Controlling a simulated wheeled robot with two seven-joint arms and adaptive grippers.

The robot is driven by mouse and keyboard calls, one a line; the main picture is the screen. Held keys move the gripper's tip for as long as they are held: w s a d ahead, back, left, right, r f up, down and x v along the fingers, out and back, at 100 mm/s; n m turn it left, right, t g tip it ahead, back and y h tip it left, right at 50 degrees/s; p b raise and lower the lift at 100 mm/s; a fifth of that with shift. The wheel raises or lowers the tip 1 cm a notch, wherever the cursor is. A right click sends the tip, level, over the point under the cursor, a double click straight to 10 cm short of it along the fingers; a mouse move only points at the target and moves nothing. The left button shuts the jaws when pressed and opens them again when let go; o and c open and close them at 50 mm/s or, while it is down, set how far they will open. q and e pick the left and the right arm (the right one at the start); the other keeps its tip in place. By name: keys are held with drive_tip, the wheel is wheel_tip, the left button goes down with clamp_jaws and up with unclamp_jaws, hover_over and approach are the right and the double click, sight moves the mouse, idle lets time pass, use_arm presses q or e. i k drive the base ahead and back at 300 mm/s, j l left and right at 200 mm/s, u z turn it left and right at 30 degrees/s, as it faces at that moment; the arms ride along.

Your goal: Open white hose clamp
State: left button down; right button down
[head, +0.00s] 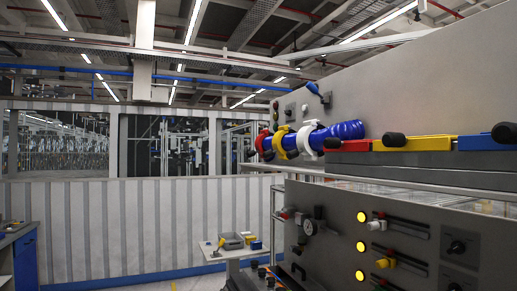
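The white hose clamp (304,139) sits around the blue corrugated hose (342,131), at the right end of a row of clamps. A small white tab sticks up at its top; I cannot tell whether the clamp is latched. A yellow clamp (281,142) and a red clamp (262,143) sit to its left on the same hose. The hose sticks out from the grey upper housing (420,85) of the drive unit. Neither of my grippers shows in the head view.
Red (350,146), yellow (428,144) and blue (480,143) bars with black knobs lie right of the hose. Below is a grey control panel (335,200) with yellow lamps and sliders. A small table (232,252) stands at lower middle. Space left of the hose is clear.

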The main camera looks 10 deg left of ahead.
sight(302, 143)
drive_tip(key=i+j+z, duration=0.1)
drive_tip(key=i+j, duration=0.15)
drive_tip(key=i+j+z, duration=0.1)
drive_tip(key=j, duration=0.35)
drive_tip(key=i+j+z, duration=0.1)
drive_tip(key=i+j, duration=0.2)
drive_tip(key=i+j+z, duration=0.1)
drive_tip(key=j, duration=0.35)
drive_tip(key=i, duration=0.1)
